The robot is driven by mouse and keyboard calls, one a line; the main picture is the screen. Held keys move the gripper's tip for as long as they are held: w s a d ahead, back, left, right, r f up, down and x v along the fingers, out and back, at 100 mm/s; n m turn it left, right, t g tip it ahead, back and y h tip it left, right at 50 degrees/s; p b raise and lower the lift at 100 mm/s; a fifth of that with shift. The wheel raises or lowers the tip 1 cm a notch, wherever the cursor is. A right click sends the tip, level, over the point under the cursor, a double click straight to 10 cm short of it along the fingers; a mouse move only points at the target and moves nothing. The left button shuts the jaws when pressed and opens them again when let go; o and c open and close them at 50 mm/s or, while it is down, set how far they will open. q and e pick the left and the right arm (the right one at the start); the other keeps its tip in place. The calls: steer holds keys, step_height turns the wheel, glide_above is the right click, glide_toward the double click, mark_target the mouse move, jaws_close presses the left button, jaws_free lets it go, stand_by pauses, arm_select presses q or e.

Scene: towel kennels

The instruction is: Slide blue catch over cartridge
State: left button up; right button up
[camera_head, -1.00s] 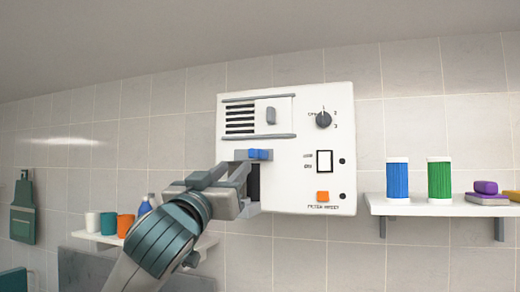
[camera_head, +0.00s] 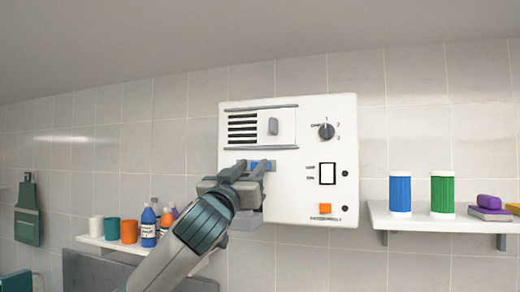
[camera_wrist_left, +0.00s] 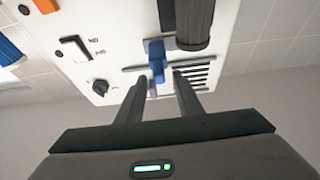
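A white wall unit (camera_head: 290,204) carries a small blue catch (camera_head: 261,163) below its vented panel. The blue catch also shows in the left wrist view (camera_wrist_left: 157,61). Beside it there, a dark ribbed cylinder (camera_wrist_left: 194,22), seemingly the cartridge, stands out of the unit's opening. My left gripper (camera_head: 248,170) is at the catch. In the left wrist view its two fingers are apart, one on each side of the catch, with gaps visible. In the head view my gripper and arm hide the opening and cartridge. My right gripper is not in view.
The unit has a dial (camera_head: 326,131), a rocker switch (camera_head: 327,173) and an orange button (camera_head: 325,208). A right shelf (camera_head: 428,222) holds blue (camera_head: 400,194) and green (camera_head: 442,193) ribbed cylinders and sponges. A left shelf (camera_head: 100,243) holds cups and bottles.

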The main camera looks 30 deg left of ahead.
arm_select(q)
steer(key=p+x, duration=0.2)
steer(key=x, duration=0.3)
steer(key=shift+w+r+p, duration=0.2)
steer(key=shift+w+p, duration=0.05)
steer(key=shift+p, duration=0.05)
steer(key=shift+w+a+r, duration=0.1)
steer(key=shift+w+a, duration=0.1)
steer(key=shift+w, duration=0.5)
jaws_close()
